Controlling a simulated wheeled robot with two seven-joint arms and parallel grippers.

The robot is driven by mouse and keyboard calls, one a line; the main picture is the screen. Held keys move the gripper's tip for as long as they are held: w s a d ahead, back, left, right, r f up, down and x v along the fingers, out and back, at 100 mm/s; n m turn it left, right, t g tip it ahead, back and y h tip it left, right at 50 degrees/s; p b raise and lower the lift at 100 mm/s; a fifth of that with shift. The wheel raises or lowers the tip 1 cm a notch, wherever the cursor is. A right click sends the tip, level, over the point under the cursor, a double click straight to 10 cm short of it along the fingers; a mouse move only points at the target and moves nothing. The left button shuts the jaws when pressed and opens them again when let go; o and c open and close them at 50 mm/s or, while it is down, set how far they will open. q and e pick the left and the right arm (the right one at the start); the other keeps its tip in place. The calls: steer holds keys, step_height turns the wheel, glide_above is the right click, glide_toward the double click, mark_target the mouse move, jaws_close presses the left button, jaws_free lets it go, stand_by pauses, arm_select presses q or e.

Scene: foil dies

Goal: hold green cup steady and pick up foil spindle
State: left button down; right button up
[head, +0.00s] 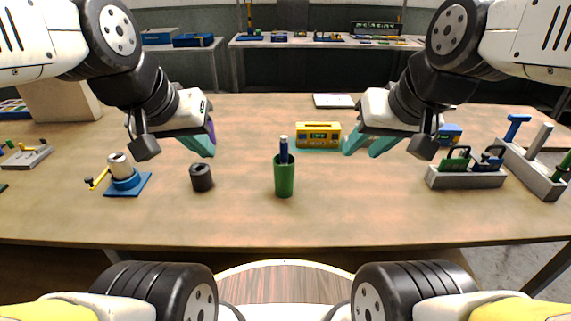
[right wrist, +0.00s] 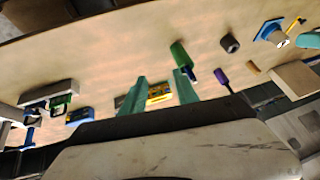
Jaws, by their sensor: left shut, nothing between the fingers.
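The green cup (head: 284,180) stands upright on the table's middle. A blue spindle with a pale top (head: 284,150), apparently the foil spindle, sticks up out of it; its lower part is hidden inside. In the right wrist view, the green cup (right wrist: 179,53) shows with the blue spindle (right wrist: 192,75) projecting from it. My left gripper (head: 203,145) is shut and empty, up and left of the cup. My right gripper (head: 368,144) is open and empty, up and right of the cup; its teal fingers stand apart in the wrist view (right wrist: 160,80). Neither gripper touches the cup.
A dark short cylinder (head: 201,177) stands left of the cup, beside a blue-based fixture with a yellow handle (head: 125,178). A yellow device (head: 318,136) sits behind the cup. A grey tool holder (head: 466,178) stands at right. The table in front of the cup is clear.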

steer(key=o, duration=0.6)
steer(key=shift+w, duration=0.1)
steer(key=shift+o, duration=1.4)
steer(key=shift+w+a+f, duration=0.15)
steer(key=shift+w+f, duration=0.05)
steer(key=w+a+f+m+g+y, duration=0.3)
steer(key=w+f+m+g, duration=0.2)
steer(key=w, duration=0.2)
steer(key=m+g+y, duration=0.1)
steer(key=m+y, duration=0.8)
steer(key=m, duration=0.4)
glide_toward(288, 184)
steer(key=w+f, duration=0.2)
steer(key=shift+w+f, duration=0.2)
steer(key=shift+w, duration=0.2)
steer(key=shift+a+f+m, duration=0.2)
steer(key=shift+f+m, duration=0.05)
steer(key=shift+m, duration=0.05)
steer(key=shift+x, duration=4.75)
steer(key=shift+r, duration=0.15)
steer(key=shift+c, duration=0.5)
steer(key=c, duration=0.9)
